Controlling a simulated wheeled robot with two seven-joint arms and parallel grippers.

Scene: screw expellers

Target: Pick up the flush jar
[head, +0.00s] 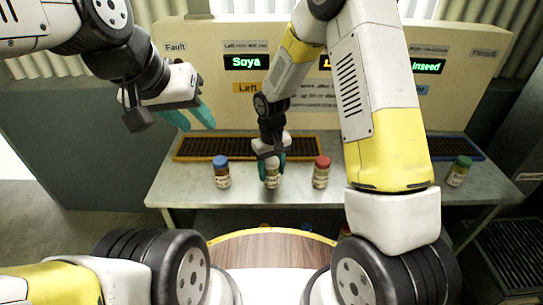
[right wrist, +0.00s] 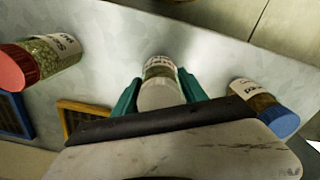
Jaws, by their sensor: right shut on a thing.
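The jar with the white lid, which I take for the flush jar (head: 272,181), stands on the metal table between the blue-lidded and red-lidded jars. My right gripper (head: 273,168) points down over it, with its teal fingers on either side. In the right wrist view, the jar (right wrist: 160,88) is between the two teal fingers, its pale lid towards the camera. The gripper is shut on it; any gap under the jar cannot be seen. My left gripper (head: 200,128) is raised at the left, its teal fingers apart and empty.
A blue-lidded jar (head: 221,173) and a red-lidded jar (head: 321,172) stand close on either side. A green-lidded jar (head: 459,171) is further right. Behind them are an orange-framed grate (head: 215,148) and a panel with lit signs. The table (head: 185,186) is bare at its left front.

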